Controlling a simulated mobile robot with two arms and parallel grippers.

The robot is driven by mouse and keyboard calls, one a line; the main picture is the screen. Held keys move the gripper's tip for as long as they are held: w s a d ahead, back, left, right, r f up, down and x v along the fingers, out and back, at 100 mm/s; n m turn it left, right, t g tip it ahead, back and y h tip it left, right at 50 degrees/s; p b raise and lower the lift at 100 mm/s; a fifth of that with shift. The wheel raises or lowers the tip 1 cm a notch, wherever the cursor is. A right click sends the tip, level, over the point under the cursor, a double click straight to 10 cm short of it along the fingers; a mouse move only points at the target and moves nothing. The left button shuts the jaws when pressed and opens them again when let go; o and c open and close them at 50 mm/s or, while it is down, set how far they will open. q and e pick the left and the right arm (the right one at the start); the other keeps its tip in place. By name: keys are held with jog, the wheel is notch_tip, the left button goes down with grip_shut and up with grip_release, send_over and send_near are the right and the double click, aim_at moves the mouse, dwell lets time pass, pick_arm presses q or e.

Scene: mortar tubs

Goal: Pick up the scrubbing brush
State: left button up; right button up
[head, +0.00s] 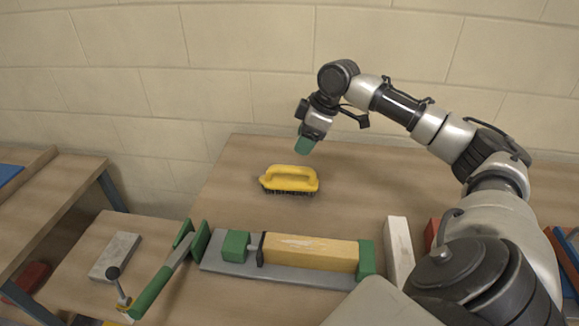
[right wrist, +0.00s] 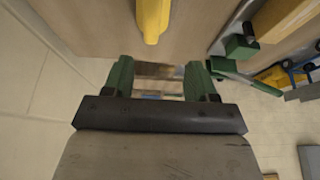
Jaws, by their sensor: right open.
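The scrubbing brush (head: 289,178) has a yellow body with a looped handle and dark bristles. It stands bristles down on the wooden bench (head: 350,180), handle up, near the bench's left side. My right gripper (head: 304,146) is above the bench, behind and slightly right of the brush, apart from it. In the right wrist view my right gripper's green fingers (right wrist: 160,78) are spread with nothing between them. The yellow brush (right wrist: 152,20) shows at the top edge there, cut off by the frame. My left gripper is in neither view.
In front of the brush, a grey and green clamp holds a wooden block (head: 310,252). A green bar (head: 163,280) with a black knob sticks out left. A white block (head: 398,250) lies right of it. A grey slab (head: 116,256) lies on a lower surface. Bench around the brush is clear.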

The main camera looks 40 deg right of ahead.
aim_at(291, 167)
jog(key=shift+w+d+f+b, duration=0.2)
jog(key=shift+f, duration=0.25)
jog(key=shift+w+d+f+b, duration=0.15)
jog(key=shift+w+d+f, duration=0.05)
jog(key=shift+f, duration=0.2)
jog(key=shift+w+f, duration=0.15)
jog(key=shift+f, duration=0.1)
jog(key=x, duration=0.4)
jog(key=shift+a+f, duration=0.2)
jog(key=x, duration=0.5)
jog(key=shift+d+f, duration=0.2)
jog(key=shift+f, duration=0.15)
jog(key=shift+r, duration=0.1)
jog(key=c, duration=1.1)
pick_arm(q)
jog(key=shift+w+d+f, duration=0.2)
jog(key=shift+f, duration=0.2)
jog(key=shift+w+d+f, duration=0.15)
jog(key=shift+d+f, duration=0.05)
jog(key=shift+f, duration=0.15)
pick_arm(e)
jog(key=shift+o, duration=0.2)
